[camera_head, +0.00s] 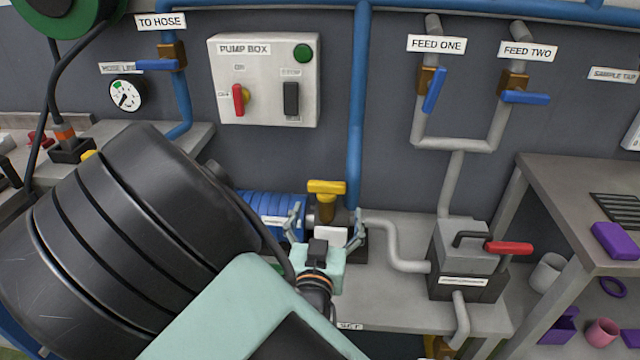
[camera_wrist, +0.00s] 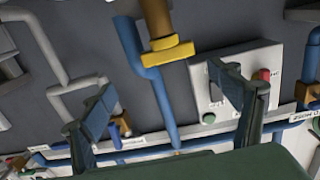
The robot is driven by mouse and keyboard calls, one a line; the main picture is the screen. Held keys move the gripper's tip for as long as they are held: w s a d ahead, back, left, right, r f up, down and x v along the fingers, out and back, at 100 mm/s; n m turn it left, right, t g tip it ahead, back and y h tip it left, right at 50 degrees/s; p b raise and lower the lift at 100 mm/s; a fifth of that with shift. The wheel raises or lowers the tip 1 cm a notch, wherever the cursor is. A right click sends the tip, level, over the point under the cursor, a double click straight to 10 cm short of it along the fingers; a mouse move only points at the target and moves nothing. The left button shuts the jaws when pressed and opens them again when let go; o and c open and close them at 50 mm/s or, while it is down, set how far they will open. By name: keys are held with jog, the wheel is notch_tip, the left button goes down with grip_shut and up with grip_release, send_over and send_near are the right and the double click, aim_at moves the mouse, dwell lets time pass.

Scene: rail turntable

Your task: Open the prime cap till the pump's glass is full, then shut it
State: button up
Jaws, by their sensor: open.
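The prime cap (camera_head: 327,187) is a yellow T-shaped top on a brass neck above the pump (camera_head: 270,210), whose blue ribbed motor lies to the left. The cap appears upright and seated on the neck. My gripper (camera_head: 325,230) is open and empty, in front of the pump body and lower in the picture than the cap. In the wrist view the yellow cap (camera_wrist: 168,50) shows beyond the two spread fingers (camera_wrist: 162,82), apart from them. The pump's glass is not clearly seen; my gripper and wrist cover much of the pump's front.
A blue vertical pipe (camera_head: 358,110) runs behind the pump. A grey pipe (camera_head: 400,250) leads right to a box with a red lever (camera_head: 508,248). The pump box (camera_head: 264,80), feed one's blue lever (camera_head: 434,90) and feed two's blue lever (camera_head: 525,97) are on the wall.

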aim_at(327, 187)
jog(key=shift+y, duration=0.3)
jog(key=w, duration=1)
jog(key=shift+w+a+r+b, duration=0.1)
jog(key=shift+w+a+b, duration=0.05)
jog(key=shift+a+b, duration=0.25)
jog(key=c, duration=1.2)
